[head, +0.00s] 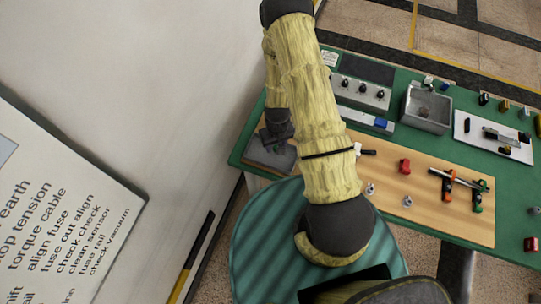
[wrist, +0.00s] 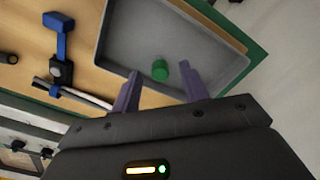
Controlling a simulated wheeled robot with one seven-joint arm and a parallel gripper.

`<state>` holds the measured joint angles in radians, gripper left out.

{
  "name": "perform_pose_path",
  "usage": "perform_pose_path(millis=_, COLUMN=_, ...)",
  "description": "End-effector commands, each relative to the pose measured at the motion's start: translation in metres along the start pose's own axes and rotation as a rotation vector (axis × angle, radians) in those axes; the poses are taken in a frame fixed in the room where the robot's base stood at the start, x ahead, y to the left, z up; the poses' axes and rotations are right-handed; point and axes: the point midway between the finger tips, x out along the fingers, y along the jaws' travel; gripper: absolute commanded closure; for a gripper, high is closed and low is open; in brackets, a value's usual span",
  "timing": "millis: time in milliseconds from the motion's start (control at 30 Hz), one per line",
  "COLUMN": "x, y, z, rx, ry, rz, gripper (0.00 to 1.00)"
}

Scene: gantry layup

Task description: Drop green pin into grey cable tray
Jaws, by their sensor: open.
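The grey cable tray (head: 262,157) is at the left end of the bench in the head view. It fills the upper middle of the wrist view (wrist: 205,45). The green pin (wrist: 160,71) is a short cylinder that shows inside the tray's outline, near its lower wall in the picture. My gripper (wrist: 160,80) is open over the tray, with one purple finger on each side of the pin and visible gaps to it. In the head view my gripper (head: 279,142) is low over the tray, and its fingers are hard to make out.
A grey open box (head: 427,108) and a white panel (head: 470,132) stand farther back. A blue-handled tool (wrist: 59,45) lies near the tray.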

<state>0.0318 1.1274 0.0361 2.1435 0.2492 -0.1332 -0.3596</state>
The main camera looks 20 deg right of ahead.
Motion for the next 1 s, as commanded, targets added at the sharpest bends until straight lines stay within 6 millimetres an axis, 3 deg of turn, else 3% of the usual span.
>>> perform_pose_path(millis=267, x=-0.018, y=0.0, z=-0.001, rx=-0.001, ry=0.003, rz=0.001, gripper=0.56)
perform_pose_path(millis=1000, x=-0.116, y=-0.001, z=-0.001, rx=-0.001, ry=0.004, rz=0.001, gripper=0.56)
